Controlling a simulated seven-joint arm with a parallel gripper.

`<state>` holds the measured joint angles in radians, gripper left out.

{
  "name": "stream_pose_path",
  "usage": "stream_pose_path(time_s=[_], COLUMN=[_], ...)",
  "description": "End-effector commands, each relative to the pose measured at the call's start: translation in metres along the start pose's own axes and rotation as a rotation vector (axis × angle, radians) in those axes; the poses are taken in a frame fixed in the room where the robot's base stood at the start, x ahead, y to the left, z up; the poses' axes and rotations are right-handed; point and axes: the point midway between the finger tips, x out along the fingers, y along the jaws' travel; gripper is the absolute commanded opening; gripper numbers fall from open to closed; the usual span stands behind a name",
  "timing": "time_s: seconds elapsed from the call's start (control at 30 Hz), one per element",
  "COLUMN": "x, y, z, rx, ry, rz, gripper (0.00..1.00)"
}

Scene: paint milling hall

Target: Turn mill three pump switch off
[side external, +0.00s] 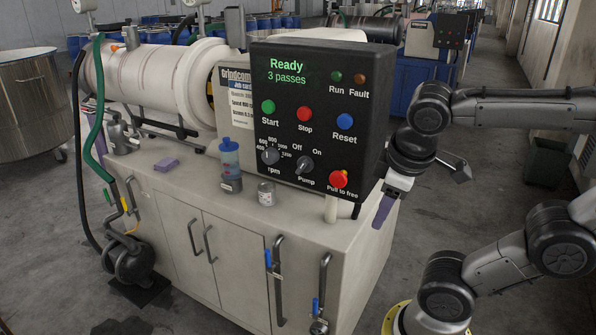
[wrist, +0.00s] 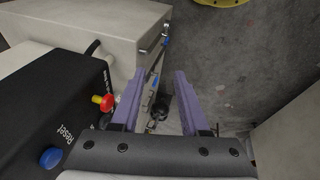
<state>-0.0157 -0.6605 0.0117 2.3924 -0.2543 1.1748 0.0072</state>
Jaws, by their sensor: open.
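The pump switch (side external: 304,164) is a dark rotary knob low on the black control panel (side external: 345,65), under the labels Off and On. Its pointer is too small to read surely. The panel's display (side external: 286,71) reads "Ready, 3 passes". My gripper (side external: 383,211) hangs at the right side of the panel, apart from the switch, with purple fingers pointing down. In the wrist view my gripper (wrist: 157,73) is open with nothing between its fingers. The pump switch does not show in the wrist view.
The red stop knob (side external: 339,179) sits right of the switch, and the rpm dial (side external: 270,156) left of it. Start (side external: 268,107), Stop (side external: 305,114) and Reset (side external: 345,121) buttons lie above. A blue-capped bottle (side external: 229,158) and a jar (side external: 266,194) stand on the cabinet top.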

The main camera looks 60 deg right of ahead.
Motion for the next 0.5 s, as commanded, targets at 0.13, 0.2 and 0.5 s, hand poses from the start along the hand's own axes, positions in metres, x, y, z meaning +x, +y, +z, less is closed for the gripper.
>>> stream_pose_path(time_s=[0.13,0.2,0.5], x=[-0.002,-0.004,-0.009], y=[0.029,0.042,0.076], z=[-0.008,-0.015,-0.088], rx=[-0.109,-0.165,-0.433], ry=[-0.184,-0.273,-0.621], rz=[0.132,0.202,0.554], gripper=[0.45,0.45,0.45])
